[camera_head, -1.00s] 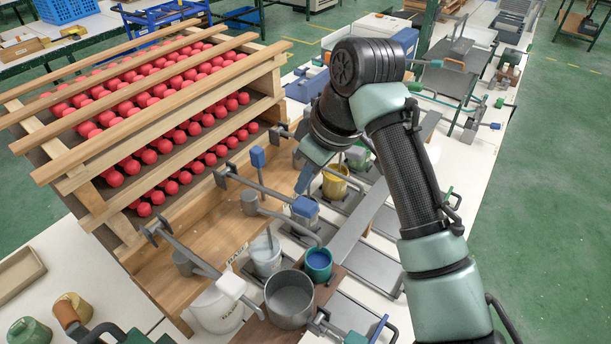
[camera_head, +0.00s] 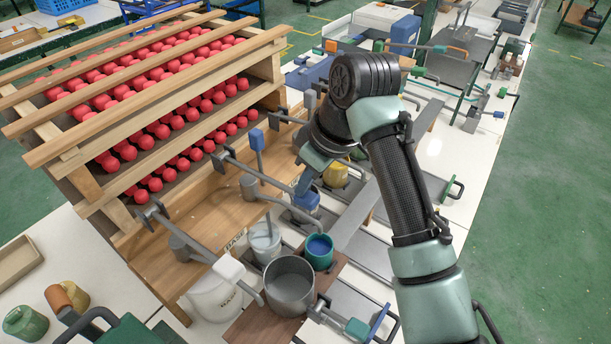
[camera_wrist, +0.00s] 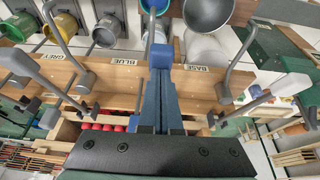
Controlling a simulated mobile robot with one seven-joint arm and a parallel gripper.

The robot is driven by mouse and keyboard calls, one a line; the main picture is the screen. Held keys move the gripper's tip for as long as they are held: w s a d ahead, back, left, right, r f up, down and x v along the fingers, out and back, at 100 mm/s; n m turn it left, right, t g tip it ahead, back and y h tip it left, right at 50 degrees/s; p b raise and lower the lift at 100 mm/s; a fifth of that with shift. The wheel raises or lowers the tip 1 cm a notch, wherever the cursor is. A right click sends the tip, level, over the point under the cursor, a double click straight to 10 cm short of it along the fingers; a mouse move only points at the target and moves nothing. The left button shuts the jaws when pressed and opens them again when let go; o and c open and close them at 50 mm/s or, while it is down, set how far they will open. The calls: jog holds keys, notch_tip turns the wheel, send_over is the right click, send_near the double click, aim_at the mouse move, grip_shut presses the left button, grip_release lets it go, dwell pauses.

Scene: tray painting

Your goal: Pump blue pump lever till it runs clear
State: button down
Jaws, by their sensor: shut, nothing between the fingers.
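The blue-gripped pump lever (camera_head: 307,201) is a grey bar running from a bracket on the wooden stand to a blue block at its end. My gripper (camera_head: 303,184) is shut and empty, with its tips at or just above that blue block. In the wrist view my blue fingers (camera_wrist: 160,100) point at the blue block (camera_wrist: 161,55); whether they touch it is unclear. The curved spout (camera_wrist: 151,28) ends over a teal cup (camera_head: 320,262) with blue paint inside. The flow's colour cannot be made out. A BLUE label (camera_wrist: 124,62) marks this pump.
A grey pot (camera_head: 290,290) stands close to the teal cup. A white-gripped lever (camera_head: 229,268) lies to its left. An upright rod with a blue tip (camera_head: 257,139) rises by the stand. A rack of red balls (camera_head: 160,130) fills the left.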

aim_at(305, 205)
jog(key=shift+f+b, duration=1.3)
jog(key=shift+f, duration=1.6)
notch_tip(305, 205, up, 11)
jog(key=p, duration=1)
